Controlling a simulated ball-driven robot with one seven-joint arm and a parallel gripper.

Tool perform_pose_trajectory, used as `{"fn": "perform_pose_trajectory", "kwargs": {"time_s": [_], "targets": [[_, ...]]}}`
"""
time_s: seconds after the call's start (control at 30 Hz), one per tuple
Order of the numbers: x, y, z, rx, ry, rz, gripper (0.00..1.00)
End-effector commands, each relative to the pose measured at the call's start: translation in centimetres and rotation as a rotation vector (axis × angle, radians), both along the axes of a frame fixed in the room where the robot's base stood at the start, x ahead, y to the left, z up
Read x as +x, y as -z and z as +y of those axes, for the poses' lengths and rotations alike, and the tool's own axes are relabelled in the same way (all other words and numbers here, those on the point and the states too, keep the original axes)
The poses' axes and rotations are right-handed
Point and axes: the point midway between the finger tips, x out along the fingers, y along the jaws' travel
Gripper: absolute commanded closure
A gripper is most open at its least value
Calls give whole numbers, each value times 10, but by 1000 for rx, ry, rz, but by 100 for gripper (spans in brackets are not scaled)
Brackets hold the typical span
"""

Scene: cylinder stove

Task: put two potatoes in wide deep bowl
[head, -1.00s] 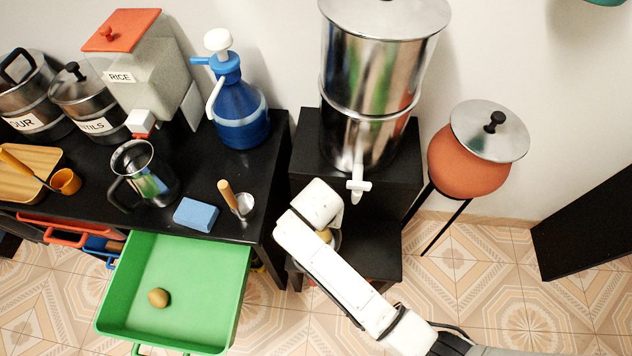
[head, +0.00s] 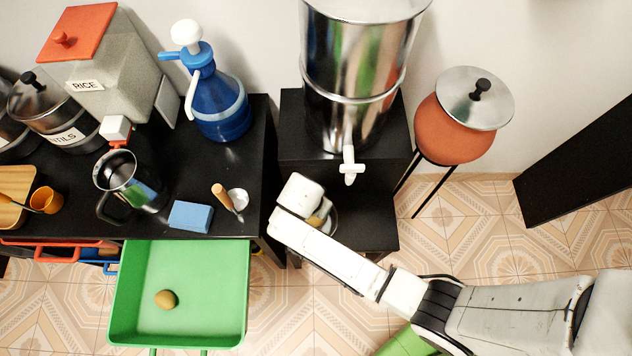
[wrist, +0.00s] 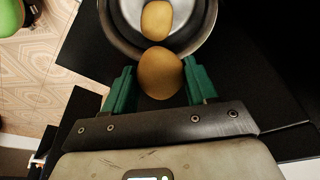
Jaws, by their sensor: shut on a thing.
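My gripper (wrist: 161,86) has its green fingers shut on a brown potato (wrist: 161,68). In the wrist view the held potato overlaps the near rim of a metal bowl (wrist: 113,30); its height above the rim is unclear. Another potato (wrist: 157,20) lies inside that bowl. In the head view the bowl (head: 332,222) stands on the low black stand below the steel cylinder, partly hidden by my arm, with a bit of potato (head: 316,220) showing. My fingertips are hidden there. One more potato (head: 166,299) lies in the open green drawer (head: 225,320).
The steel cylinder's white tap (head: 348,166) hangs just above and right of my gripper. A black counter (head: 258,170) at left holds a blue sponge (head: 190,216), a metal mug (head: 130,180) and a blue pump bottle (head: 222,110). A clay pot (head: 450,130) stands at right.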

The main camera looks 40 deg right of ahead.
Motion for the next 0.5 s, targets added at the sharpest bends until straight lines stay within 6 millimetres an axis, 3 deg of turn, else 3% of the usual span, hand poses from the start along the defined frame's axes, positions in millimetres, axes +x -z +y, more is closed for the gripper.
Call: {"fn": "perform_pose_trajectory", "kwargs": {"time_s": [0.03,0.13,0.43,0.47,0.5], "targets": [[0,10,0,0,0,-1,76],[1,16,0,0,0,-1,76],[0,16,0,0,0,-1,76],[0,16,0,0,0,-1,42],[0,16,0,0,0,-1,38]]}}
